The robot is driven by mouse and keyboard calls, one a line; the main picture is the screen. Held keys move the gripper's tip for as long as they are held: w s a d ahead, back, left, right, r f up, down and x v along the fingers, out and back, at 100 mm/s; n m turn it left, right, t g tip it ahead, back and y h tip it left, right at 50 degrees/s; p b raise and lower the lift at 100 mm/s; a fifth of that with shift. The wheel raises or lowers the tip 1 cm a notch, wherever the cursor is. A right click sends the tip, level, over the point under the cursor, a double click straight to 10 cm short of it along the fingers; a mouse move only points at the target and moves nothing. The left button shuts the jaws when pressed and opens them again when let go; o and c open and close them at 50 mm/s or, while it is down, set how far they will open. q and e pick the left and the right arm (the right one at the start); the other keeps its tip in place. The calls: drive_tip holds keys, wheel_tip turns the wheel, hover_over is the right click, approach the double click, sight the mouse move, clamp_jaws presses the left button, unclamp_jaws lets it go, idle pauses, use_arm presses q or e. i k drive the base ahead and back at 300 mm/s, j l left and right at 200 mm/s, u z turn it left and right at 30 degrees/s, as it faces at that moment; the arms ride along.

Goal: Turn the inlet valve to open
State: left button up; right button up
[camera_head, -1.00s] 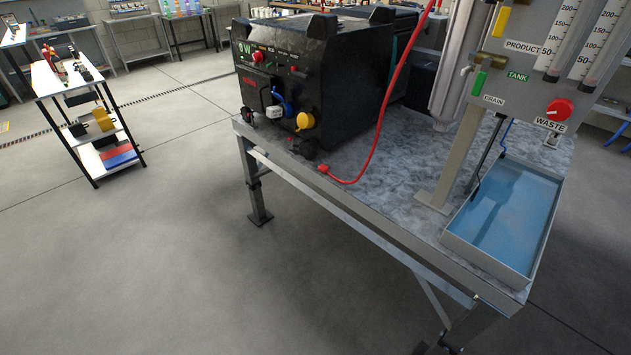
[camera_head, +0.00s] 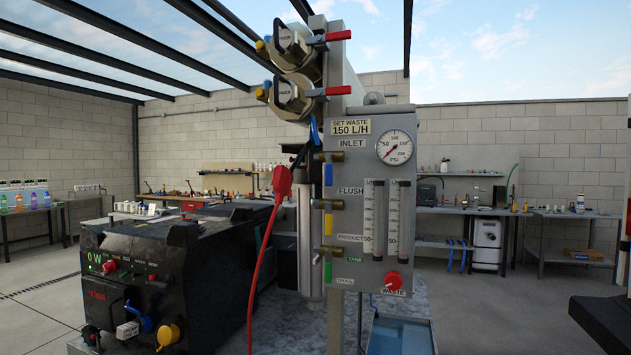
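The grey valve panel (camera_head: 345,225) stands upright in the middle of the head view. The INLET label (camera_head: 351,143) is near its top. Beside that label, at the panel's left edge, is the inlet valve (camera_head: 328,157), a brass body with a blue handle (camera_head: 328,175) pointing straight down. Below it are a yellow handle (camera_head: 328,224) by the FLUSH label and a green handle (camera_head: 328,272) lower down. Neither of my grippers is in view.
A pressure gauge (camera_head: 396,147), two flow tubes (camera_head: 374,220) and a red WASTE knob (camera_head: 393,281) are on the panel. Two membrane tubes with red handles (camera_head: 339,90) are above. A red cable (camera_head: 264,262) hangs left of the panel, near a black generator (camera_head: 170,260).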

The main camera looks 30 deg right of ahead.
sight(329, 156)
drive_tip(key=i+z, duration=0.1)
drive_tip(key=z, duration=1.4)
drive_tip(key=i+j+z, duration=0.1)
drive_tip(key=j+z, duration=0.35)
drive_tip(key=j, duration=0.15)
drive_tip(key=j+z, duration=0.5)
drive_tip(key=k+j+z, duration=0.1)
drive_tip(key=j+z, duration=0.35)
drive_tip(key=j, duration=0.25)
drive_tip(key=k+j+z, duration=0.15)
drive_tip(key=j+z, duration=0.35)
drive_tip(key=j, duration=0.1)
